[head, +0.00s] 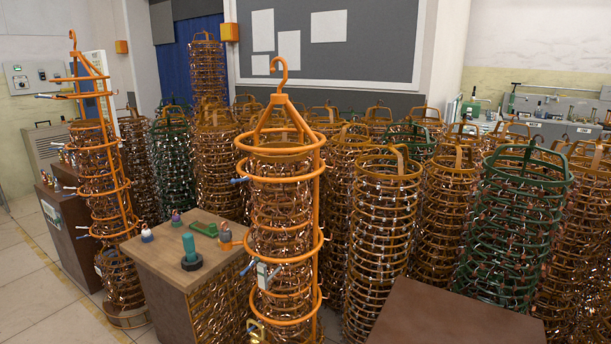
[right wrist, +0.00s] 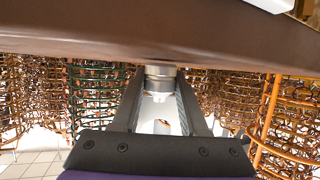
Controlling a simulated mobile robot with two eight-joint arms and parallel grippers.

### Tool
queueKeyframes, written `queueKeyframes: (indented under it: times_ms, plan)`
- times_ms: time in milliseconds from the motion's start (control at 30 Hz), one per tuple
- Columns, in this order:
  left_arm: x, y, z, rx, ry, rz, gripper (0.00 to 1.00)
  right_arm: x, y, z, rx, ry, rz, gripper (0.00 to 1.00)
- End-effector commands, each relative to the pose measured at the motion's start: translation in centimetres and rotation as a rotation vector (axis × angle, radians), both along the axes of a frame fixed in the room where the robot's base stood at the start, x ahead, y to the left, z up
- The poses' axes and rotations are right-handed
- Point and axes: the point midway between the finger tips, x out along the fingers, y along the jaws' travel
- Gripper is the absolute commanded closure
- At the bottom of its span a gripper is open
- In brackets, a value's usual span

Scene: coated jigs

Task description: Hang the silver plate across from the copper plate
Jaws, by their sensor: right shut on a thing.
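An orange jig (head: 283,190) with a hook on top stands in the middle of the head view, with several rings and blue-tipped pegs. A small pale grey plate-like piece (head: 262,276) hangs at its lower left side. I cannot tell whether it is the silver or the copper plate. In the right wrist view my right gripper (right wrist: 160,88) is shut on a silver-grey round metal piece (right wrist: 160,72), just below a broad brown surface. Whether this piece is the silver plate is unclear. My left gripper is in neither view.
A brown-topped stand (head: 165,250) left of the jig bears small coloured items. A brown top (head: 450,315) fills the lower right. Another orange hooked jig (head: 105,180) stands at left. Crowded brown and green wire jigs (head: 515,215) fill the back and right. Tiled floor is clear at lower left.

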Motion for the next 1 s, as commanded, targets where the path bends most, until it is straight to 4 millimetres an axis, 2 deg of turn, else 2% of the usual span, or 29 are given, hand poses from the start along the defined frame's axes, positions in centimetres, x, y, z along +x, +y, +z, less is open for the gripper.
queueKeyframes:
  times_ms: [1000]
  plan:
    - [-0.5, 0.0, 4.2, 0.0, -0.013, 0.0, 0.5, 0.0, 0.0, 5.3, 0.0, -0.001, 0.0, 1.0]
